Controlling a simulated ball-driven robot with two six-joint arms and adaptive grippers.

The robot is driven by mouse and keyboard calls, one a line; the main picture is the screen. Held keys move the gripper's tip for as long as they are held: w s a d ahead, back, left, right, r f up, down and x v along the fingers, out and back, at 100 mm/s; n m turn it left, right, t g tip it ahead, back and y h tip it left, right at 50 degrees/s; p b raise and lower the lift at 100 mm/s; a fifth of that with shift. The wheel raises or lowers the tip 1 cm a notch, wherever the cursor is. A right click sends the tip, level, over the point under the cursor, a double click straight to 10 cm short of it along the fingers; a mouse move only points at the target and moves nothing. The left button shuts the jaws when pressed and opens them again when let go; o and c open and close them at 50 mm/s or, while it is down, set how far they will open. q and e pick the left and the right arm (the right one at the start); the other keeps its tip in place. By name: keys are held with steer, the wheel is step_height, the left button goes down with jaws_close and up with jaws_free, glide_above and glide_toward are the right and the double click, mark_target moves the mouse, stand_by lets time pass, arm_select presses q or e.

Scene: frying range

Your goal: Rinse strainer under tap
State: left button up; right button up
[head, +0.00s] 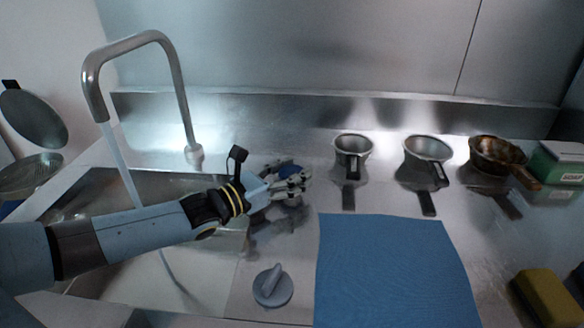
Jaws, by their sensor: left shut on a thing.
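The tap (135,43) arches over the sink (95,200) at left, and a stream of water (117,160) falls from it behind my left arm. My left gripper (292,181) is right of the sink, above the steel counter, shut on a small dark blue thing (290,169); its fingers hide most of it. I cannot tell whether this is part of a strainer. My right gripper is not in view.
Two metal pans (353,146) (428,150) and a brownish pan (496,152) stand along the back. A blue mat (395,270) lies at front, beside a grey knob (273,285).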

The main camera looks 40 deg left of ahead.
arm_select(q)
steer(key=o, duration=1.2)
steer(key=s, duration=0.4)
steer(key=s+a, duration=0.1)
steer(key=s, duration=0.7)
steer(key=shift+a, duration=0.3)
